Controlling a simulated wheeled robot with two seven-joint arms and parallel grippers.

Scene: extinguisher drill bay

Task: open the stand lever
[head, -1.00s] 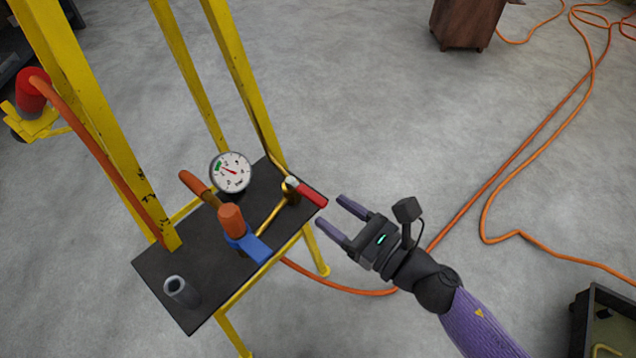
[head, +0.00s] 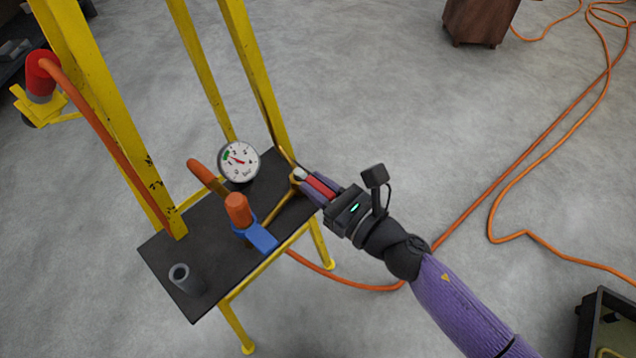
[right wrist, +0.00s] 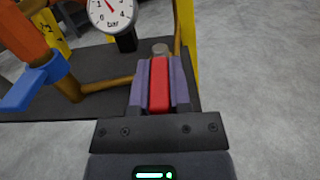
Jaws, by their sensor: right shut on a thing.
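The stand lever has a red handle (head: 318,187) at the right end of the brass pipe on the stand's black shelf. My right gripper (head: 312,188) is shut on this red lever, with one purple finger on each side. In the right wrist view the red lever (right wrist: 159,84) lies lengthwise between the fingers (right wrist: 159,85), its grey pivot end just beyond the tips. The lever sticks out past the shelf's right edge. A round white pressure gauge (head: 239,161) stands behind the pipe. My left gripper is not in view.
A grey open cylinder (head: 185,278) stands on the black shelf (head: 215,262). Yellow posts (head: 245,62) rise behind. Orange hose (head: 500,190) lies across the floor at right.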

